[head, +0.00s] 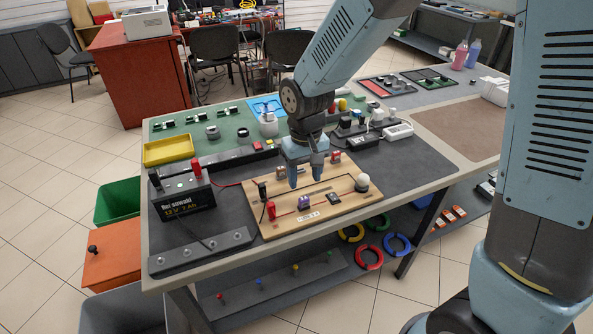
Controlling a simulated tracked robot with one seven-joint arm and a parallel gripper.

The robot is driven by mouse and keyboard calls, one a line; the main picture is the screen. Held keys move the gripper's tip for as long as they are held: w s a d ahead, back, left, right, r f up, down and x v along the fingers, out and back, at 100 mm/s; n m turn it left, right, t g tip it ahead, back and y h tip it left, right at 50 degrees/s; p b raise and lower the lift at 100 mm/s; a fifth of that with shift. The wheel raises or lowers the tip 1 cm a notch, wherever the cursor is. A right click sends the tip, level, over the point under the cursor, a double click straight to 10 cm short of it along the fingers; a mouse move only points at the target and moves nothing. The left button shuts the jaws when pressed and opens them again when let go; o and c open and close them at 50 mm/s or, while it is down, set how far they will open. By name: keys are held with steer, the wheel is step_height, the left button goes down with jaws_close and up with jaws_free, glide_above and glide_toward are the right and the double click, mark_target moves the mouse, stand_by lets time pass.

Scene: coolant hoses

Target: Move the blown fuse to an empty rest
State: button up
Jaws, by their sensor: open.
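My gripper (305,184) points down over the wooden circuit board (330,216), its two light-blue fingers apart. I see nothing held between them. A purple fuse-like part (304,202) sits on the board just below and in front of the fingers. I cannot tell from this view which part is the blown fuse. A dark strip (200,250) with several small grey fittings lies at the table's front left. I cannot tell whether these are rests.
A black battery (184,196) with cables stands left of the board. A white bulb (362,182) rises at the board's right. A dark bar (230,158) with coloured pieces lies behind, beside a yellow tray (168,149). The dark mat is clear right of the board.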

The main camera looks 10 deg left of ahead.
mark_target(304, 198)
steer(key=shift+f, duration=4.1)
jaws_close()
steer(key=shift+d, duration=0.1)
steer(key=shift+r, duration=0.15)
steer(key=shift+r, duration=2.85)
